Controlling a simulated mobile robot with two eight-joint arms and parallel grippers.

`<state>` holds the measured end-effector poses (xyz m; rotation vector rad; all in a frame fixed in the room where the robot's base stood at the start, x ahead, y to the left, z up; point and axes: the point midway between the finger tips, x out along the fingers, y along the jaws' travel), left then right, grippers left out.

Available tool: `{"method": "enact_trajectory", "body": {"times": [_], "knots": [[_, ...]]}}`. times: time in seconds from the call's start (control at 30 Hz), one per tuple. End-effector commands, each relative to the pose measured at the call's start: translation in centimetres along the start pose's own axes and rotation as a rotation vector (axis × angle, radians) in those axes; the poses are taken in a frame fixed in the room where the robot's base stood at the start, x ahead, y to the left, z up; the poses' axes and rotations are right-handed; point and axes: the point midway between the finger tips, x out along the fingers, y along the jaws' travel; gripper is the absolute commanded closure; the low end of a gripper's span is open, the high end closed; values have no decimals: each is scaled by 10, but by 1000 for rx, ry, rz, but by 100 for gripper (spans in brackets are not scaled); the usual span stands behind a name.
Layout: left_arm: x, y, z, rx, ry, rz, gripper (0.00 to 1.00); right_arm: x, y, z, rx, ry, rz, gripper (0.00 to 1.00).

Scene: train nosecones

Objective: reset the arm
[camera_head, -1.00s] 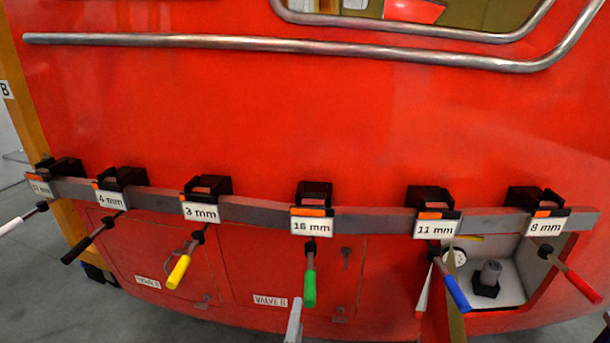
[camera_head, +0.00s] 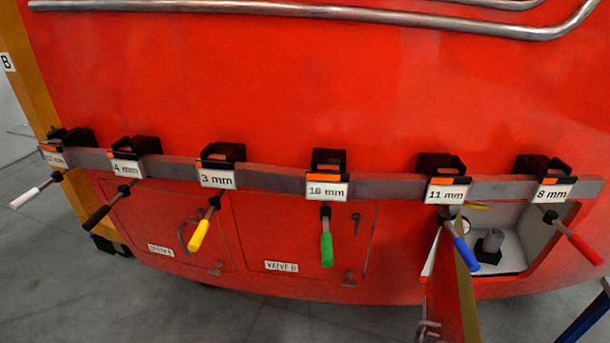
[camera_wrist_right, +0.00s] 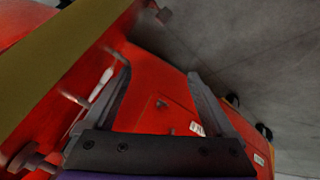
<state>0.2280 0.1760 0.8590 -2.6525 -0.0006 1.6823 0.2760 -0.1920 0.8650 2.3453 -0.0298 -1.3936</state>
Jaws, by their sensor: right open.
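My right gripper (camera_wrist_right: 160,72) shows in the right wrist view. Its two dark fingers are spread apart with nothing between them. The red train front with a closed red hatch (camera_wrist_right: 165,115) lies beyond the fingers. An olive-brown panel (camera_wrist_right: 60,55) is close by on the left of that view. Neither gripper shows in the head view. My left gripper is in no current frame.
A grey rail (camera_head: 275,181) holds several colour-handled tools under size labels. An open compartment (camera_head: 510,250) is at the right, with its door (camera_head: 466,295) swung outward. A blue bar (camera_head: 590,318) is at bottom right. The grey floor (camera_head: 220,315) in front looks clear.

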Motion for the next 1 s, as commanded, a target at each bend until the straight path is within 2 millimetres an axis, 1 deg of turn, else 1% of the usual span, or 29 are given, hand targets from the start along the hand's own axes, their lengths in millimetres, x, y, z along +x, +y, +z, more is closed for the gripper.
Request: {"method": "enact_trajectory", "body": {"times": [0.03,0.1,0.23,0.27,0.3,0.4,0.5,0.6,1.0], "knots": [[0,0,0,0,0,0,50,-4,-2,13,75,-21,-46,10],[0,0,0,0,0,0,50,-9,-8,26,169,-40,-113,10],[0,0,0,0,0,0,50,-21,-22,41,336,-59,-229,10],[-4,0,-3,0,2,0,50,-26,-23,40,357,-59,-246,10],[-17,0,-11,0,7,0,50,-37,-17,29,345,-52,-241,10],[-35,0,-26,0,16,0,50,-54,-8,15,342,-42,-238,10],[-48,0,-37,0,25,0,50,-65,-1,4,343,-33,-237,10],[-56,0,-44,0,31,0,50,-72,3,-3,343,-27,-235,10],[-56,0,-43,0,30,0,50,-72,3,-3,342,-27,-235,10]]}}
